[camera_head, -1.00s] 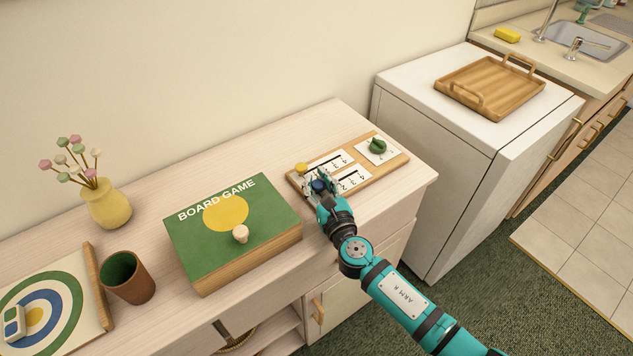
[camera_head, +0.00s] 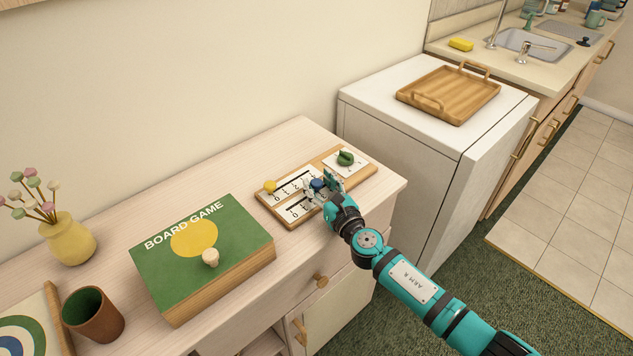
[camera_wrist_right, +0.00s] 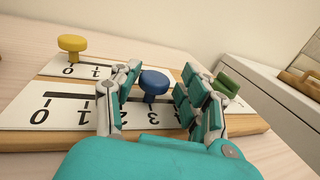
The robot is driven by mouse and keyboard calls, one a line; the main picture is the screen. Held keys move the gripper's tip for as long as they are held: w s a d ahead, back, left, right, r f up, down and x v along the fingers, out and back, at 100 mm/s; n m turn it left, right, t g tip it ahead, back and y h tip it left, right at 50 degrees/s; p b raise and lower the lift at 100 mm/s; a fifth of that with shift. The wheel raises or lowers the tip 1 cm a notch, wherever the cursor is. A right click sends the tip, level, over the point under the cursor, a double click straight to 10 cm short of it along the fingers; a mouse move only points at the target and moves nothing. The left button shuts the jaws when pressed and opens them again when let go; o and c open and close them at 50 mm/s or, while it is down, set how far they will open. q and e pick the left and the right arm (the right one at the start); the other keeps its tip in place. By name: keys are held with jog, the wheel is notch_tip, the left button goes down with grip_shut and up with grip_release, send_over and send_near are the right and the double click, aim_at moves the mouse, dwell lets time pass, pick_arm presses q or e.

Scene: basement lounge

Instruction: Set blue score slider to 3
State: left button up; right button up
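The blue score slider (camera_head: 317,184) is a round knob on the front number track of the wooden scoreboard (camera_head: 289,225). In the right wrist view the blue knob (camera_wrist_right: 154,82) stands upright, with its stem just behind the printed 3. My right gripper (camera_head: 325,190) is at the board with its fingers (camera_wrist_right: 160,95) on either side of the knob. Small gaps show between the knob and both fingers, so it looks open around it. My left gripper is not in view.
A yellow slider (camera_head: 270,186) sits at 0 on the back track. A green knob (camera_head: 345,158) is on the board's right end. The green board game box (camera_head: 160,275) stands left of the board. A white appliance (camera_head: 400,130) carries a wooden tray (camera_head: 448,95).

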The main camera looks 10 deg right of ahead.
jog(key=shift+o, duration=0.4)
jog(key=shift+w+a+r, duration=0.1)
jog(key=shift+w+a, duration=0.05)
jog(key=shift+a, duration=0.1)
jog(key=v, duration=1.2)
jog(key=shift+d, duration=0.1)
